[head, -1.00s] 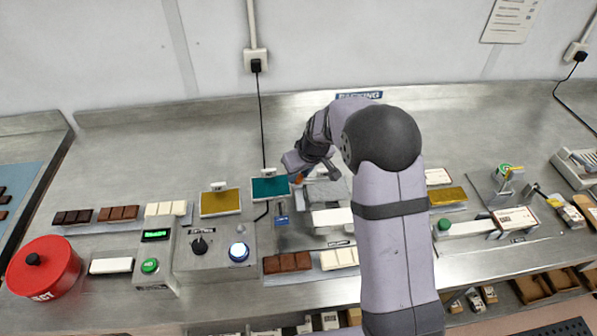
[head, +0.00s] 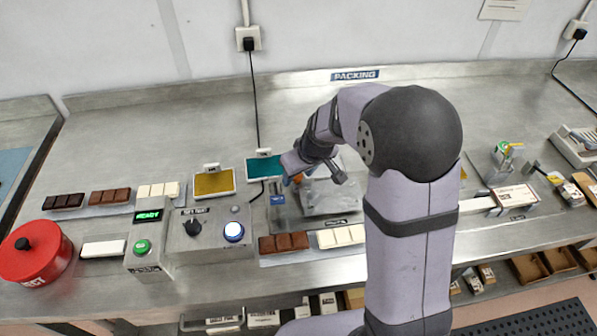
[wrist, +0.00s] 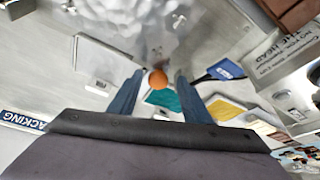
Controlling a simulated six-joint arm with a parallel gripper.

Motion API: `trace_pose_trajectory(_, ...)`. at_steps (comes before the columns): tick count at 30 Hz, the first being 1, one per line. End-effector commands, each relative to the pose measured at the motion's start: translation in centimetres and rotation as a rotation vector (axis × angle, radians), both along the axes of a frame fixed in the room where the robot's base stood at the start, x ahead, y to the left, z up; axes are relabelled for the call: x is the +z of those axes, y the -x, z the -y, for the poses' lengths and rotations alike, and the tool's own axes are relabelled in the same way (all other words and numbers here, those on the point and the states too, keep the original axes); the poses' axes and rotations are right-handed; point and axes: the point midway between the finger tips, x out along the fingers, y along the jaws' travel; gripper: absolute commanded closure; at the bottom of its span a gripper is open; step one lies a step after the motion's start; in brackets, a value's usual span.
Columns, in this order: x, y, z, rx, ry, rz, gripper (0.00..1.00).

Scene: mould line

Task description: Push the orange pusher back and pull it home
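The orange pusher shows as a round orange knob in the wrist view (wrist: 157,79), between the tips of my gripper's two fingers (wrist: 160,74). The fingers are apart, with gaps visible on both sides of the knob. In the head view only a small bit of the orange pusher (head: 298,179) shows beside my gripper (head: 291,168), at the left end of a grey metal station (head: 330,198). I cannot tell whether either finger touches the knob.
A teal pad (head: 262,168) and a yellow pad (head: 213,183) stand left of my gripper. A control box (head: 205,239) and chocolate bars (head: 284,242) lie in front. A red reject pot (head: 38,258) stands at far left. A blue tag (head: 277,200) stands close by.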

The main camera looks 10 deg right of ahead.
Motion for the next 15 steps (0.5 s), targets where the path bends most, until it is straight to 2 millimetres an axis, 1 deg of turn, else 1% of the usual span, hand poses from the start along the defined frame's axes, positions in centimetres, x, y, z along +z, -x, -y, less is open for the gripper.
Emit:
trace_pose_trajectory(8,0.1,-0.1,0.0,-0.001,0.001,0.003,0.56)
trace_pose_trajectory(11,0.5,0.0,0.1,0.0,0.0,0.005,0.56)
trace_pose_trajectory(15,1.6,0.4,0.3,0.0,-0.001,0.007,0.56)
